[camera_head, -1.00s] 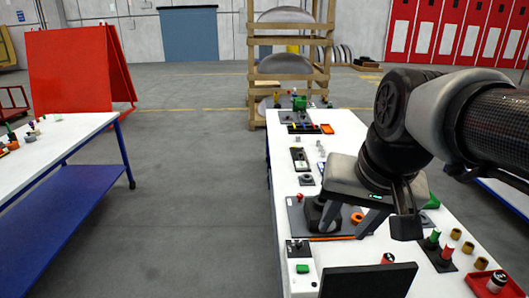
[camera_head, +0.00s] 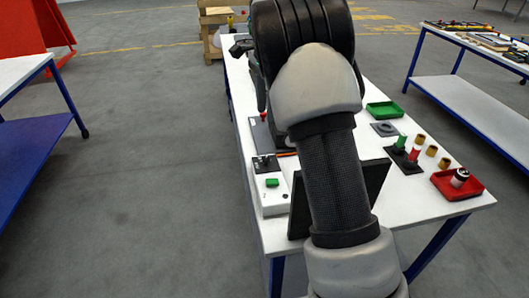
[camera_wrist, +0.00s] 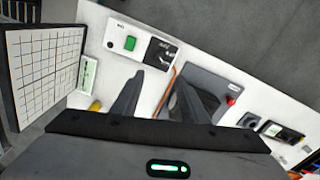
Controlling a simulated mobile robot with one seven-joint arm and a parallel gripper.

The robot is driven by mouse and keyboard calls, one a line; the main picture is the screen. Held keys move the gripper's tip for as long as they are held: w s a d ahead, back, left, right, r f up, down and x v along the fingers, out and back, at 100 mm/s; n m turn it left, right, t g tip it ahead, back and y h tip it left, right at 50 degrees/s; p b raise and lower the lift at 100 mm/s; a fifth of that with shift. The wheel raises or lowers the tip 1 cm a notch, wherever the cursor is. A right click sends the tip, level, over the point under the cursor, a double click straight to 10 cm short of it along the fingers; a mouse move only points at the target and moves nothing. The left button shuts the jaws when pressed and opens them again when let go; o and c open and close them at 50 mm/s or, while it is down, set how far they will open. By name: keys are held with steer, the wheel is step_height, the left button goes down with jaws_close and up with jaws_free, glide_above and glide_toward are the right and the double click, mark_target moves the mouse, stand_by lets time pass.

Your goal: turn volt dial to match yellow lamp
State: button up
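In the wrist view my gripper (camera_wrist: 158,95) shows two dark fingers, spread apart with nothing between them. Ahead of the fingertips is a black plate (camera_wrist: 161,52) with a small dark control and white marking. It also appears in the head view (camera_head: 265,163). I cannot tell whether it is the volt dial. A round dark knob (camera_wrist: 249,119) sits on a light panel at the right. A yellow piece (camera_wrist: 95,106) is partly hidden left of the fingers; I cannot tell whether it is the yellow lamp. In the head view my arm hides the gripper's fingertips.
A green button (camera_head: 272,182) is on a white box beside the black plate. A gridded board (camera_wrist: 45,70) stands upright at the left of the wrist view. A red tray (camera_head: 457,186), a green tray (camera_head: 385,110) and several small cylinders occupy the table's right side.

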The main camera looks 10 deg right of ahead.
mark_target(266, 157)
step_height(266, 157, down, 17)
steer(key=shift+r+b, duration=0.1)
steer(key=shift+b, duration=0.65)
jaws_close()
